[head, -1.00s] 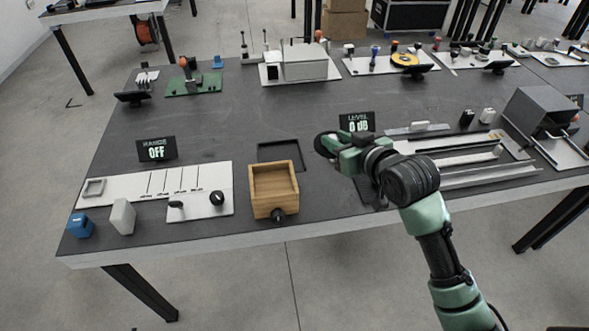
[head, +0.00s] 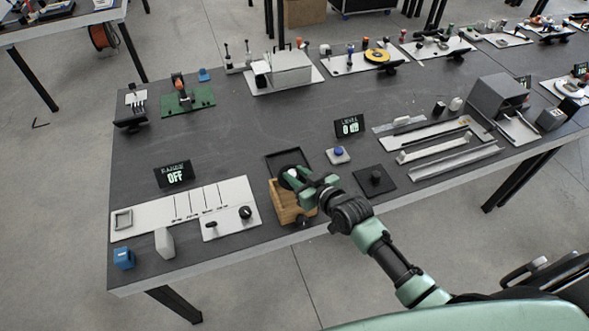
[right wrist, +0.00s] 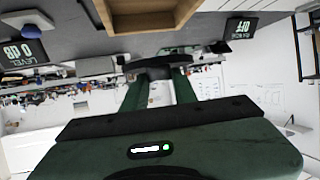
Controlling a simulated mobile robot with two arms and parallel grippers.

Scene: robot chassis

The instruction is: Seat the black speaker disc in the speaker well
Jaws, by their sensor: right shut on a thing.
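The black speaker disc (head: 290,178), with a pale centre, is in my right gripper (head: 299,181). In the head view the disc overlaps the far part of the open wooden box (head: 287,214) and the near part of a dark square frame (head: 273,161). I cannot tell its height, or which of these, if either, is the speaker well. The wooden box also shows in the right wrist view (right wrist: 150,18). My left gripper is not in view.
A white slotted panel (head: 150,213) and a knob plate (head: 231,222) lie left of the box. The table middle (head: 240,125) is clear.

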